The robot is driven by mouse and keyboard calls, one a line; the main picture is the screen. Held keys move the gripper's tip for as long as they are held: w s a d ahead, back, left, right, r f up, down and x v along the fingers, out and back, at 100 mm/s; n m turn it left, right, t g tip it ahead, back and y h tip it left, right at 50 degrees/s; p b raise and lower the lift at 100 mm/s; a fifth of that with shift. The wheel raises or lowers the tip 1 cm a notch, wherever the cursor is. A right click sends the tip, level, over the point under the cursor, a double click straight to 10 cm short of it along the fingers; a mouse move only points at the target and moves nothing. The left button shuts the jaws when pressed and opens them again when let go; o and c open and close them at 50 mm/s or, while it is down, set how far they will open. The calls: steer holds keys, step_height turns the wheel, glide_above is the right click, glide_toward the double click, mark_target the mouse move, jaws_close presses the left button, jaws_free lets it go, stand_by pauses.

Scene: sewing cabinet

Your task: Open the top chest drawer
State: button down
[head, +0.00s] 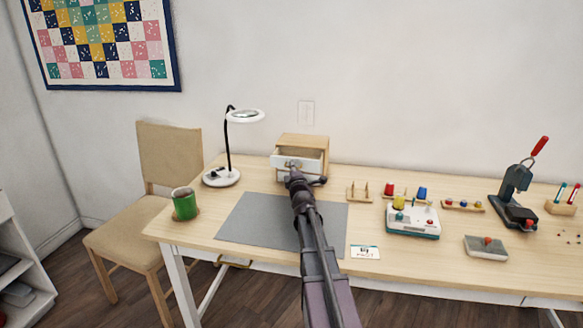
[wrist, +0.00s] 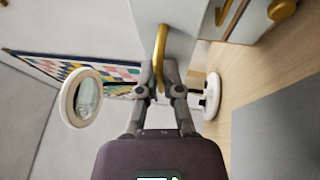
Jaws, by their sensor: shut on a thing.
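The small wooden chest (head: 304,139) stands at the back of the table in the head view. Its top drawer (head: 283,161) is pulled out, with the open inside showing behind its white front. My gripper (head: 293,168) is at that front and partly hides it and the lower part of the chest. In the wrist view, my gripper (wrist: 160,80) is shut on the brass handle (wrist: 159,48) of the pale drawer front (wrist: 178,14). Another front with a brass handle (wrist: 224,12) sits beside it, set further back.
A ring lamp (head: 244,116) and green mug (head: 184,205) stand left of the chest. A grey mat (head: 240,220) lies bare in front. Spool holders (head: 358,195), a sewing box (head: 412,222) and a red-handled press (head: 515,190) are on the right.

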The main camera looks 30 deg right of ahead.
steer(key=c, duration=0.8)
jaws_free()
steer(key=shift+d, duration=0.2)
steer(key=shift+s, duration=0.1)
